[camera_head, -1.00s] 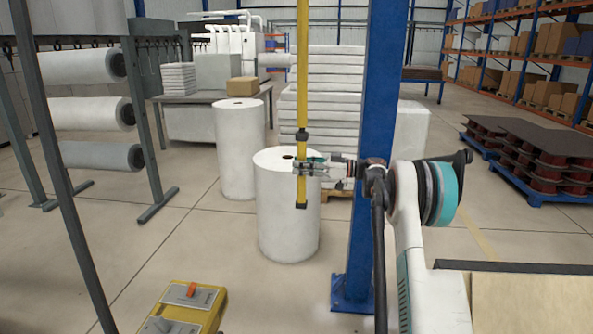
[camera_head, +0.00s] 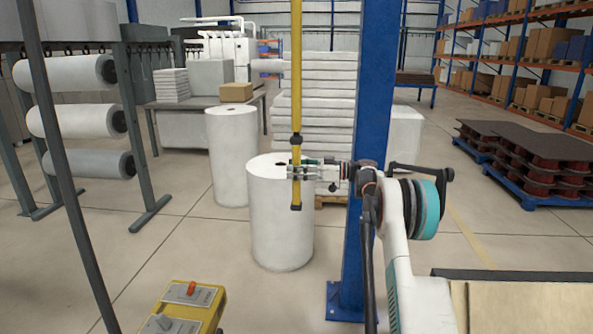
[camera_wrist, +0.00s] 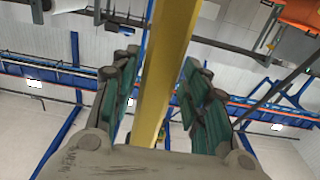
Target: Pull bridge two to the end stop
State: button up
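A yellow bar (camera_head: 296,80) hangs straight down in the head view, with black collars partway down and at its low end. I take it for part of the bridge; no number shows on it. My gripper (camera_head: 294,172) reaches from the right to its lower part, between the collars. In the wrist view the bar (camera_wrist: 165,75) runs between the green-padded fingers of my gripper (camera_wrist: 160,85). The end stop is not identifiable.
A blue column (camera_head: 370,130) stands right of the bar, behind my wrist. White rolls (camera_head: 280,220) stand on the floor behind the bar. A yellow control box (camera_head: 185,305) is at the front left, near a dark slanted post (camera_head: 65,170). Floor between is open.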

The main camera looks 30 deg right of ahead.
jog(key=shift+d, duration=0.15)
jog(key=v, duration=1.1)
jog(key=shift+s+d, duration=0.25)
jog(key=shift+d, duration=0.05)
